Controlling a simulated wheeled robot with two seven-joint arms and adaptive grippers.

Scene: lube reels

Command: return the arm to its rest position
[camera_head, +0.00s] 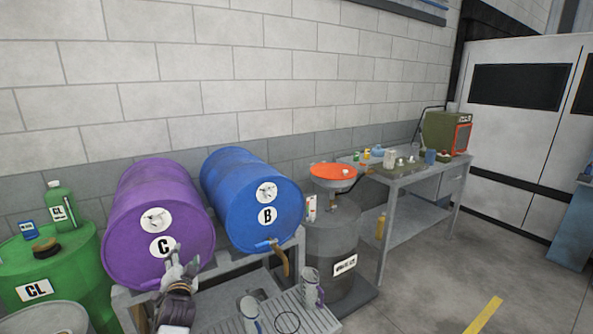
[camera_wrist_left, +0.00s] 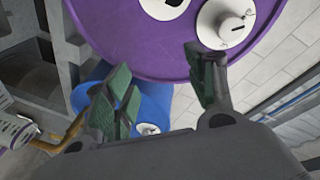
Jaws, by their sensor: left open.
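My left gripper (camera_head: 177,262) reaches up from the bottom of the head view, in front of the lower right of the purple drum marked C (camera_head: 141,207). In the left wrist view my left gripper (camera_wrist_left: 160,88) is open, its green-padded fingers spread with nothing between them. The purple drum (camera_wrist_left: 120,40) fills the top of that view, close beyond the fingers. I cannot tell whether a finger touches it. My right gripper is not in view.
A blue drum marked B (camera_head: 241,180) lies to the right on the same rack. Jugs (camera_head: 312,288) stand on the grate below. A green drum (camera_head: 75,270) is at left, a waste drum with orange funnel (camera_head: 333,171) at centre. A workbench (camera_head: 401,181) stands behind; floor at right is mostly clear.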

